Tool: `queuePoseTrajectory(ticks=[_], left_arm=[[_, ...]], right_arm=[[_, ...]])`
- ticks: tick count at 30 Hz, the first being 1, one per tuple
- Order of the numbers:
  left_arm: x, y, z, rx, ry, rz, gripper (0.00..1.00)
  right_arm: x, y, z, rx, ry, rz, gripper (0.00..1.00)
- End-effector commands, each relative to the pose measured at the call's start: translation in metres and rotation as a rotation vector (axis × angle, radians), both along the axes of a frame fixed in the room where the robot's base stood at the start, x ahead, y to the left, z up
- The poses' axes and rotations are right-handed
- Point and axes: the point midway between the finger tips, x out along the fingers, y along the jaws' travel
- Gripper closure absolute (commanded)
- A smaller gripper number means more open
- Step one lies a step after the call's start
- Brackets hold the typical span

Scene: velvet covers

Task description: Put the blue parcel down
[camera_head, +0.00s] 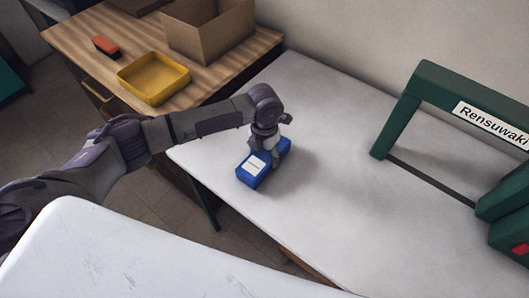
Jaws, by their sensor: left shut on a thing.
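The blue parcel (251,174) is a small box with a white label on top, in the middle of the head view. My left gripper (272,160) comes down on it from above and is shut on it near its right end. The parcel is at the white table (330,215), close to the table's left edge. I cannot tell whether its underside touches the tabletop. My right gripper is not in view.
A green frame (425,85) labelled Rensuwaki stands on the table at right. A wooden desk (85,45) at upper left holds a yellow tray (153,92), an open cardboard box (215,45) and an orange-red object (106,47). The white tabletop between parcel and frame is clear.

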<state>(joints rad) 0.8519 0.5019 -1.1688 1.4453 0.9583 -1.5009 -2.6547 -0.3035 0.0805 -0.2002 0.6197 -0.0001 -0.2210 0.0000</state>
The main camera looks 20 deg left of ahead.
Motion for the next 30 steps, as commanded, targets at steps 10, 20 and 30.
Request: queuePoseTrajectory(ticks=[10, 20, 30], left_arm=[[0.000, 0.000, -0.003, 0.000, 0.000, 0.000, 0.13], [0.000, 0.000, -0.002, 0.000, 0.000, 0.000, 0.03], [0.001, 0.000, 0.032, -0.001, -0.005, -0.001, 0.03]], right_arm=[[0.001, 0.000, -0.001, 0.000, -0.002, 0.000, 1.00], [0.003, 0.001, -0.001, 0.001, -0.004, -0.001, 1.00], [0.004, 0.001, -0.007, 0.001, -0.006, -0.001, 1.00]])
